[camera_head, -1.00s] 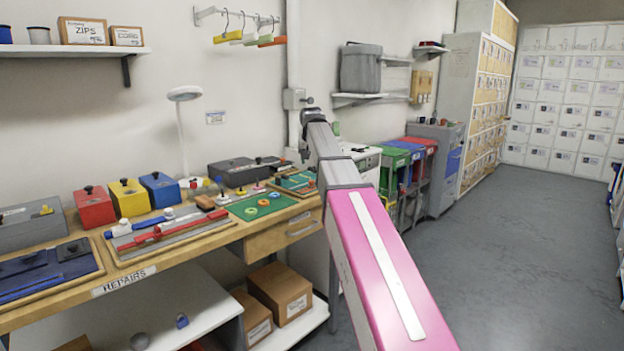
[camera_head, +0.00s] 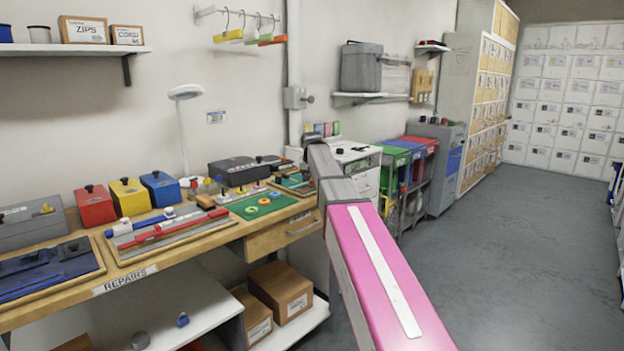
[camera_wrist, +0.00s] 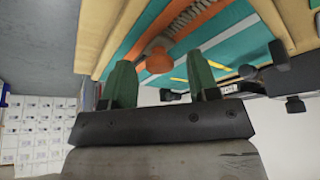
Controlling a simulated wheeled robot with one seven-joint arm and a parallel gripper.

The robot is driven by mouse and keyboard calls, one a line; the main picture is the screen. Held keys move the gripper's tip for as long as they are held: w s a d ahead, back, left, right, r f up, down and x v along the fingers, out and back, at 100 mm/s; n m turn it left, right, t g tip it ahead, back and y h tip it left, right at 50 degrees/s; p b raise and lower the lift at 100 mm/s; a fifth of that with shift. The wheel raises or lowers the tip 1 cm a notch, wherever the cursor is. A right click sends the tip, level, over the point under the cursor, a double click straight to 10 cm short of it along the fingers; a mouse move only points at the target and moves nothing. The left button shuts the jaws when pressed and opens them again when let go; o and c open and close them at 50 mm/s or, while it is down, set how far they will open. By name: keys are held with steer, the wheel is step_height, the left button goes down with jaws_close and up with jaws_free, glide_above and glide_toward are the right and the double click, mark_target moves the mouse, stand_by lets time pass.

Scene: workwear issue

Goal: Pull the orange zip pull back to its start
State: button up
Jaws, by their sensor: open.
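The orange zip pull (camera_wrist: 158,61) is a round knob in the wrist view, at the end of the grey zip teeth (camera_wrist: 185,17). The zip runs over a teal and orange panel (camera_wrist: 222,45). My gripper (camera_wrist: 160,75) has two green fingers spread apart. The pull shows in the gap between their tips, and no finger visibly touches it. The depth between tips and pull is hard to judge. In the head view the teal board (camera_head: 296,184) lies at the right end of the bench; my gripper is not clearly visible there.
The repair bench (camera_head: 150,262) holds a green mat with rings (camera_head: 262,204) and a dark box (camera_head: 238,172) near the board. Dark knobbed parts (camera_wrist: 285,75) lie right of my fingers in the wrist view. The floor right of the bench is clear.

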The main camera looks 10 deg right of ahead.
mark_target(303, 189)
jaws_close()
steer(key=s+a, duration=0.1)
steer(key=a, duration=0.1)
steer(key=s+a, duration=0.2)
jaws_free()
steer(key=shift+r, duration=0.1)
steer(key=v, duration=1)
steer(key=shift+r, duration=0.2)
steer(key=shift+s, duration=0.25)
